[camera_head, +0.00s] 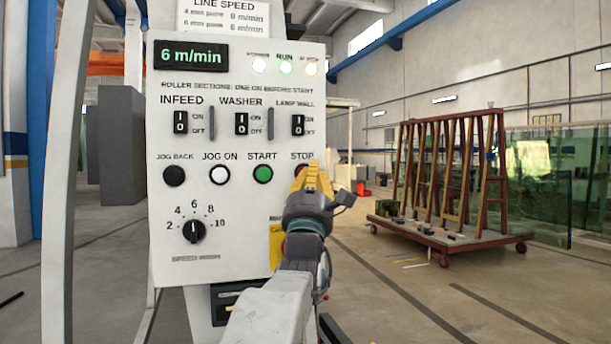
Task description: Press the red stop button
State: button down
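The white control panel (235,255) faces me. The red stop button (298,168), under the STOP label at the panel's right edge, is mostly hidden behind my gripper; only a small part of it shows. My gripper (313,168) has yellow fingers that point towards the panel and come together at their tips, with nothing seen between them. The tips overlap the button in the picture; whether they touch it I cannot tell. To its left are the green start button (263,174), the white jog on button (219,175) and the black jog back button (174,175).
A speed dial (194,230) sits low on the panel, with rocker switches (241,123) above the buttons. A display (190,56) reads 6 m/min. A yellow plate (276,250) is partly behind my arm. A wheeled rack (450,235) stands far right; floor between is open.

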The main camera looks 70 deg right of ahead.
jog(key=shift+w+d+b, duration=0.25)
jog(key=shift+d+b, duration=0.15)
jog(key=shift+b, duration=0.15)
dwell(0.4)
jog(key=shift+s+a+f+b, duration=0.1)
jog(key=shift+s+a+b, duration=0.15)
jog(key=shift+b, duration=0.3)
jog(key=shift+s+a+b, duration=0.25)
jog(key=shift+a+b, duration=0.35)
jog(key=shift+b, duration=0.3)
dwell(0.9)
